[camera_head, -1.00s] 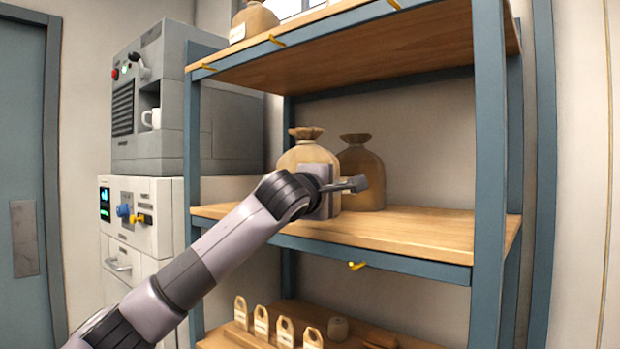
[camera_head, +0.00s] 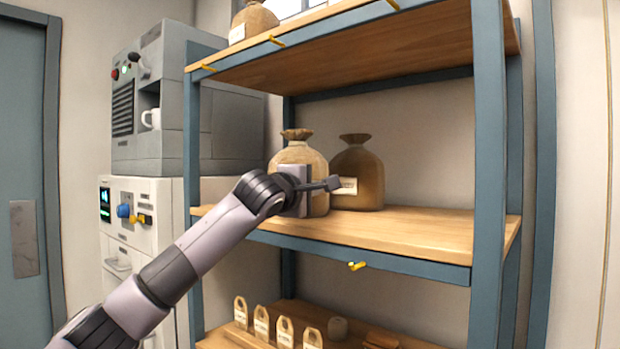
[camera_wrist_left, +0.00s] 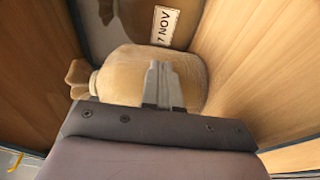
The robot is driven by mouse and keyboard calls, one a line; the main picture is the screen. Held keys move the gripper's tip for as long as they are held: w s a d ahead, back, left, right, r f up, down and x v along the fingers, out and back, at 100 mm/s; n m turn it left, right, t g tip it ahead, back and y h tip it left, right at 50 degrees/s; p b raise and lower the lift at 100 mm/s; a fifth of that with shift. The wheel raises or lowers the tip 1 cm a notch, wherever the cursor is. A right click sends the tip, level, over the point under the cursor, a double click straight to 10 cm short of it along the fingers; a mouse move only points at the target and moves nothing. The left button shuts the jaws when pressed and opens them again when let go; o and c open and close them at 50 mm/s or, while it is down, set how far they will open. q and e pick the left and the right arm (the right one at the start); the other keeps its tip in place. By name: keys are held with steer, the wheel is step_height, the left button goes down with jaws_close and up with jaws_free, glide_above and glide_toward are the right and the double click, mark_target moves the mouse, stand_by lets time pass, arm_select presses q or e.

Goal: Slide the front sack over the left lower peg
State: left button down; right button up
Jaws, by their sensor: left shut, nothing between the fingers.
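The front sack (camera_head: 297,153) is light tan with a tied neck and stands upright on the middle shelf; it also shows lying sideways in the left wrist view (camera_wrist_left: 120,80). My left gripper (camera_head: 335,183) is shut and empty in front of the sack, hiding its lower right part. In the left wrist view its fingertips (camera_wrist_left: 162,85) overlap the sack; I cannot tell whether they touch it. A yellow peg (camera_head: 356,266) juts from the middle shelf's front edge. My arm covers the left part of that edge, and no other lower peg shows. My right gripper is not in view.
A darker sack (camera_head: 357,180) with a white label stands behind right. The middle shelf (camera_head: 430,232) is bare to the right, beside a blue post (camera_head: 487,180). The upper shelf edge carries several yellow pegs (camera_head: 277,40).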

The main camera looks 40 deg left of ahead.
arm_select(q)
steer(key=shift+w+a, duration=0.2)
steer(key=shift+a, duration=2.6)
steer(key=shift+w+a, duration=0.2)
steer(key=shift+a, duration=2.65)
steer(key=shift+w+a, duration=0.2)
steer(key=shift+a, duration=2.6)
steer(key=shift+d+f+b, duration=0.15)
steer(key=shift+d+b, duration=0.5)
steer(key=shift+s+d+b, duration=0.1)
steer(key=shift+d+b, duration=0.6)
steer(key=shift+d, duration=0.5)
steer(key=shift+s, duration=0.2)
steer(key=s+a+b, duration=0.1)
steer(key=s+b, duration=0.5)
steer(key=s, duration=0.7)
steer(key=shift+s+b, duration=0.3)
steer(key=shift+b, duration=0.1)
steer(key=shift+a, duration=0.1)
